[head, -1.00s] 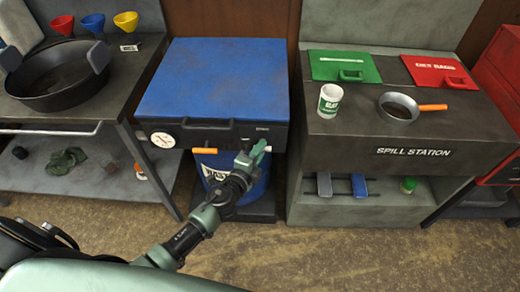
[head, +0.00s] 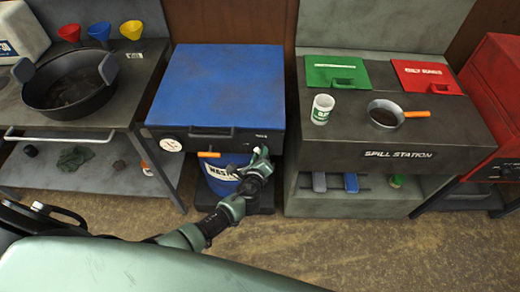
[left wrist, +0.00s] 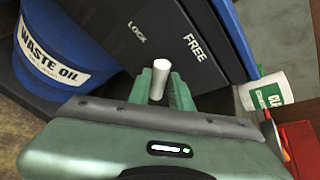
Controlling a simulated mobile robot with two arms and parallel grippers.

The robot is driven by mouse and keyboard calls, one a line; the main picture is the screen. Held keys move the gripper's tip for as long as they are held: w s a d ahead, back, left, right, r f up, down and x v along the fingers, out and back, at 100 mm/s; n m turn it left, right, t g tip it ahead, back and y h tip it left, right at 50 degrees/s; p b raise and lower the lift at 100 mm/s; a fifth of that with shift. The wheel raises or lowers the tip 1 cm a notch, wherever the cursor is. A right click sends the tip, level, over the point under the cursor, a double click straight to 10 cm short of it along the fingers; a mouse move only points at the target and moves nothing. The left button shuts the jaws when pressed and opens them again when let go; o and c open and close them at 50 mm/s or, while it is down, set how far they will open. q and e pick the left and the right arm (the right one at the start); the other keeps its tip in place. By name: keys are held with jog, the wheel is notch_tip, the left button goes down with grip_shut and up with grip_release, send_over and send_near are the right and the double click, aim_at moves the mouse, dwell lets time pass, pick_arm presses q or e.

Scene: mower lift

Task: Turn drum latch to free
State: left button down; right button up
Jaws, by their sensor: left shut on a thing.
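A dark front panel (head: 190,133) sits under the blue lid (head: 215,85), with a gauge and an orange handle (head: 208,154). In the left wrist view the panel (left wrist: 165,25) carries the words LOCK and FREE. My left gripper (head: 259,156) is at the panel's right end. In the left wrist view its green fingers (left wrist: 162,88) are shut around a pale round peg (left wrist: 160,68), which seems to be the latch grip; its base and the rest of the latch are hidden. The peg is nearer the FREE label. My right gripper is not in view.
A blue waste oil drum (head: 220,181) stands below the panel, left of my gripper. The spill station (head: 330,150) stands to the right, with a cup (head: 322,108) and a pan (head: 385,114). A bench with a black pan (head: 68,85) is at left.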

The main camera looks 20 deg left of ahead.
pick_arm(q)
jog(key=m+y, duration=0.2)
jog(key=m+g+y+p, duration=0.1)
jog(key=m+y, duration=0.1)
jog(key=m, duration=0.1)
jog(key=shift+d+f, duration=0.15)
jog(key=shift+d, duration=0.05)
dwell(0.6)
jog(key=c, duration=1.3)
grip_release()
jog(key=v, duration=0.7)
jog(key=shift+s+d+p, duration=0.2)
jog(key=shift+s+p, duration=0.05)
jog(key=shift+p, duration=0.15)
